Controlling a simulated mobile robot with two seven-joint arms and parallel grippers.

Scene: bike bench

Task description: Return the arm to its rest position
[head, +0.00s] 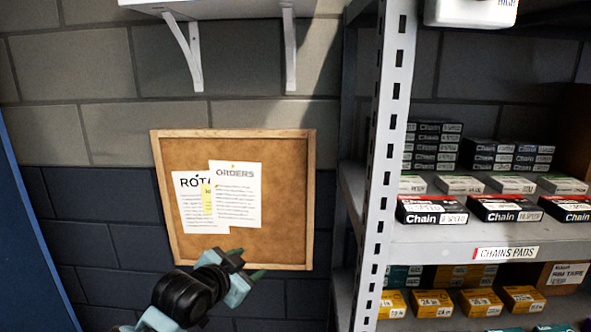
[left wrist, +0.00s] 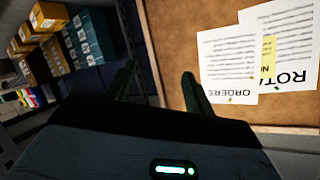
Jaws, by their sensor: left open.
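My left gripper (head: 246,265) is in the lower middle of the head view, in front of the lower edge of the cork board (head: 285,190). Its two fingers show in the left wrist view (left wrist: 158,88), spread apart with nothing between them. My left arm comes in from the bottom of the head view. My right gripper is in neither view.
Two papers, ROTA (head: 190,212) and ORDERS (head: 236,195), are on the board. A metal shelf rack (head: 385,150) stands at the right, with chain boxes (head: 432,210) and yellow boxes (head: 432,303). A white bracketed shelf (head: 215,8) is above the board.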

